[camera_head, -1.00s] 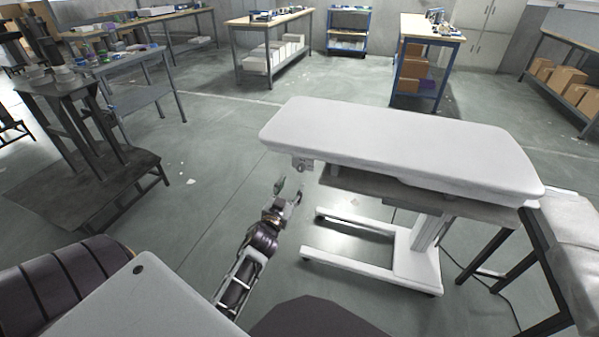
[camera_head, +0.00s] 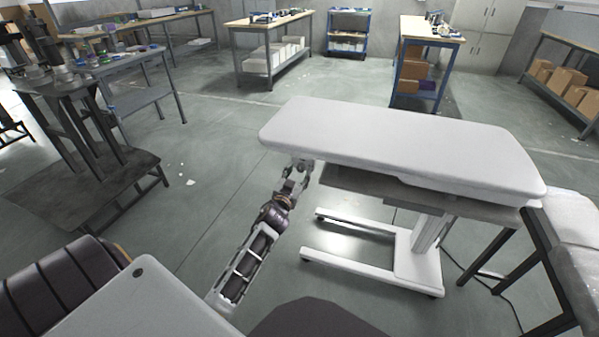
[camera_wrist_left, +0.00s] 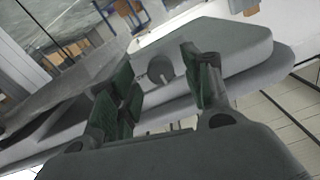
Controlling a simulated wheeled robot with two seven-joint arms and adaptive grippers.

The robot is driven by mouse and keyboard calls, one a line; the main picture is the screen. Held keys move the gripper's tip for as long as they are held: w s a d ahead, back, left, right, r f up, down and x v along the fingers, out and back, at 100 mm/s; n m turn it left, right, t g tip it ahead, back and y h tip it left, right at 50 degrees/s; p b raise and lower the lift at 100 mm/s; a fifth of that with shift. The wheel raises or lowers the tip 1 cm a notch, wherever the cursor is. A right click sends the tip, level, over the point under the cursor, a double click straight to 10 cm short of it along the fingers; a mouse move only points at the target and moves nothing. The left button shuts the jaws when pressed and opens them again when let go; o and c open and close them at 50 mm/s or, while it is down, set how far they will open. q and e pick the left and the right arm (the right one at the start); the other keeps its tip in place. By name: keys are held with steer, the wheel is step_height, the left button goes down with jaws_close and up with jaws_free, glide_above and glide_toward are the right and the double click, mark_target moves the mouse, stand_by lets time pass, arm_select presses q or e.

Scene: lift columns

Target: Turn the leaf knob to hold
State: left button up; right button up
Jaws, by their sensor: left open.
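A white overbed-style table with a lift column stands ahead, its white leaf (camera_head: 400,145) level. A small round grey knob (camera_wrist_left: 160,69) sits on a pale bracket under the leaf's left end, with a small pointer-like part on its face. In the head view my left gripper (camera_head: 298,172) is at this bracket and largely hides the knob. In the left wrist view my left gripper (camera_wrist_left: 163,82) is open, one finger on each side of the knob, with gaps on both sides. I cannot tell the knob's marked setting. My right gripper is not in view.
The table's white base (camera_head: 415,262) stands on the floor below. A dark-framed bench (camera_head: 573,215) stands close on the right, with a cable on the floor. A dark platform stand (camera_head: 85,190) is at the left.

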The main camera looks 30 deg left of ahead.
arm_select(q)
steer(key=shift+w+a, duration=0.1)
steer(key=shift+w, duration=0.45)
steer(key=shift+w+a, duration=0.1)
steer(key=shift+w, duration=0.2)
steer(key=c, duration=0.7)
steer(key=shift+c, duration=1.7)
